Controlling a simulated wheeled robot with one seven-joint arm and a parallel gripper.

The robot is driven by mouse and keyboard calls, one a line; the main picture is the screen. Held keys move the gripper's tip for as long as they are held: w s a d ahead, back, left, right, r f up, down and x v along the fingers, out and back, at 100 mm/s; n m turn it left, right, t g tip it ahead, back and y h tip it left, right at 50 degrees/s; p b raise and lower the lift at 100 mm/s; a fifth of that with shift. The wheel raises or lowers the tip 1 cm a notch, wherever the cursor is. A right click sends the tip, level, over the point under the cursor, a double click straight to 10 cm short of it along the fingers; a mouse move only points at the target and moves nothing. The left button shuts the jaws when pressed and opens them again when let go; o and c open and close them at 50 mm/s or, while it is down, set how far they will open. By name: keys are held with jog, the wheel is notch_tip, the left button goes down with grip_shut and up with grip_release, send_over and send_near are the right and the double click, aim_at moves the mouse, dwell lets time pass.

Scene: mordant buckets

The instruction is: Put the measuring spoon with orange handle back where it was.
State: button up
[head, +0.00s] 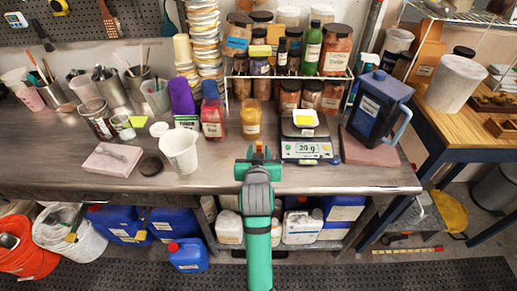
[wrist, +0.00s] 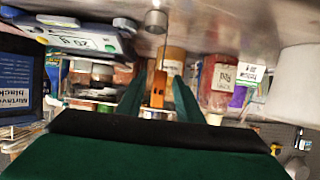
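The measuring spoon has an orange handle (wrist: 158,88), which lies between the two green fingers of my gripper (wrist: 159,82) in the wrist view. A thin shaft runs from the handle toward a small round metal part that looks like its bowl. In the head view my gripper (head: 258,156) is over the front part of the workbench, left of the scale, with a bit of orange showing between the fingers. The fingers appear shut on the handle, though the contact is hard to see. The wrist view is upside down.
The scale (head: 306,150) reads about 20 g. A jar with orange contents (head: 250,120) stands behind my gripper, a red jar (head: 213,122) left of it. A white beaker (head: 180,150), pink block (head: 112,160) and dark blue jug (head: 378,105) stand on the bench (head: 220,182).

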jog(key=v, duration=0.9)
jog(key=s+f, duration=1.6)
jog(key=s, duration=0.1)
jog(key=s+r+t, duration=0.1)
jog(key=s, duration=2)
jog(key=shift+s+d+t, duration=0.3)
jog(key=shift+d+t, duration=0.1)
